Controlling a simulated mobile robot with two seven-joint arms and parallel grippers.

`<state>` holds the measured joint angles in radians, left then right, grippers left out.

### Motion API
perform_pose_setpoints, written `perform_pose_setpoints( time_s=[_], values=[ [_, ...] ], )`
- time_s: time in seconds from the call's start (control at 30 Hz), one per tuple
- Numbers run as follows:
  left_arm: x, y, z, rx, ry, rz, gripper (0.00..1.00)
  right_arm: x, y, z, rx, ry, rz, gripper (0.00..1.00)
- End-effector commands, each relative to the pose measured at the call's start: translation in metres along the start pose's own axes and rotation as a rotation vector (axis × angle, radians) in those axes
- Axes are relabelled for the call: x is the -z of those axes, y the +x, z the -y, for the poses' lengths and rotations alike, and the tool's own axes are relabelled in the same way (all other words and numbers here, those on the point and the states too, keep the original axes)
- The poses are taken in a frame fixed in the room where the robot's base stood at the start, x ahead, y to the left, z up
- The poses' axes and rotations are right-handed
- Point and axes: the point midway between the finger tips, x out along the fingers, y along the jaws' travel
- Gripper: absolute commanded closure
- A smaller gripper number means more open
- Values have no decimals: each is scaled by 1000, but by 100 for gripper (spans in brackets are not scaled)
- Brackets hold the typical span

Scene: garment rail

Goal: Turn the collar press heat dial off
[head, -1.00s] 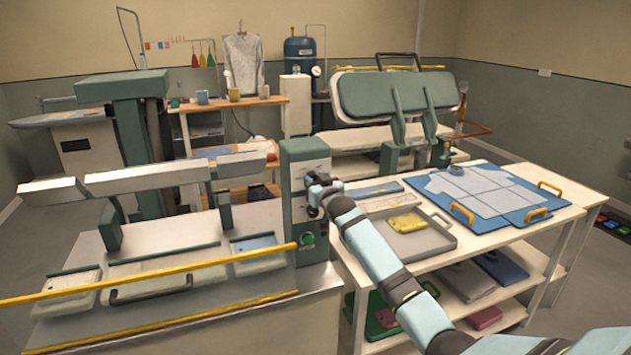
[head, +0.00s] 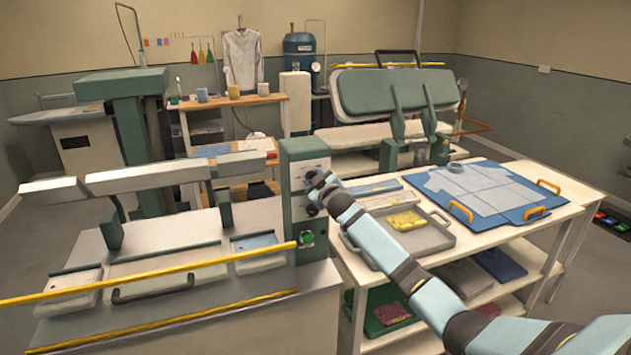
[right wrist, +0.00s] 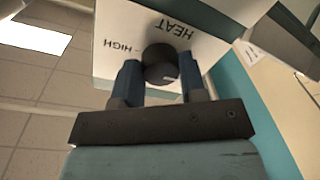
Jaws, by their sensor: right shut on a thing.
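The collar press's control box (head: 305,152) is a pale and green upright housing at the right end of the press. Its black heat dial (right wrist: 160,60) shows in the right wrist view between my fingers, with the words HEAT and HIGH on the pale panel beside it, seen upside down. A small light mark shows on the dial's edge. My right gripper (right wrist: 161,76) is shut on the dial, one dark blue finger on each side. In the head view my right gripper (head: 314,182) is at the box's front face and hides the dial. My left gripper is not in view.
A green button (head: 307,239) sits low on the box, below my gripper. A yellow bar (head: 150,273) runs along the press front. To the right, a white table (head: 575,212) carries a grey tray (head: 442,240) and a blue board (head: 515,180).

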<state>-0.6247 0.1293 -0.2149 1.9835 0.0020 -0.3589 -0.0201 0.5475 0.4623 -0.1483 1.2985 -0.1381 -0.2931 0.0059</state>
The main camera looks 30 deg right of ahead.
Motion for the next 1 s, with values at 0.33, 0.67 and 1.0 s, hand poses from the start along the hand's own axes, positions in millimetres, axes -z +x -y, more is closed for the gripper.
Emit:
perform_pose_setpoints(
  time_s=[0.33,0.67,1.0],
  values=[
    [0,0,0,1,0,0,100,4,1,-5,-7,-6,-7,85],
    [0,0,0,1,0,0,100,2,0,-2,-3,-6,-3,36],
    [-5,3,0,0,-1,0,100,-1,-21,0,-2,-7,-2,36]
  ],
)
